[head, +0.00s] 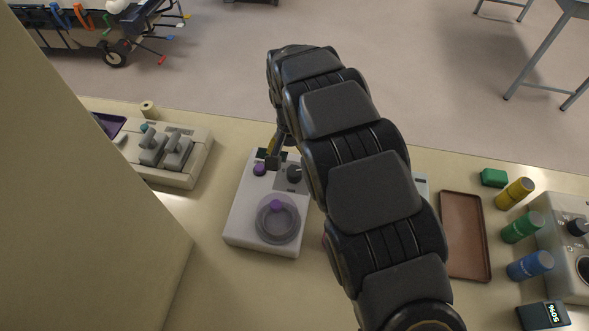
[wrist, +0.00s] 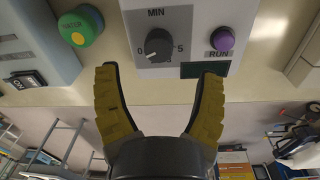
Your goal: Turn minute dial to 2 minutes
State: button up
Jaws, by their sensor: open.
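The minute dial (wrist: 158,45) is a dark round knob on a grey panel marked MIN, with 0 at its left and 5 at its right. A small pale mark shows near the knob's lower edge; the exact setting is hard to read. In the head view the dial (head: 294,174) sits on a white device (head: 240,215), partly beside my arm. My gripper (wrist: 160,76) is open and empty, its yellow fingers spread to either side below the dial in the wrist view, apart from it. In the head view my gripper (head: 273,150) is mostly hidden behind my arm.
A purple RUN button (wrist: 222,39) is right of the dial, with a dark display (wrist: 205,70) below. A clear round lid (head: 278,236) sits on the device. A brown tray (head: 465,235) and coloured bottles (head: 523,227) stand at right.

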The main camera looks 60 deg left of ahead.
aim_at(293, 172)
jog(key=f, duration=0.6)
jog(key=shift+w+d+f, duration=0.1)
jog(key=shift+d+f, duration=0.1)
jog(key=c, duration=1.1)
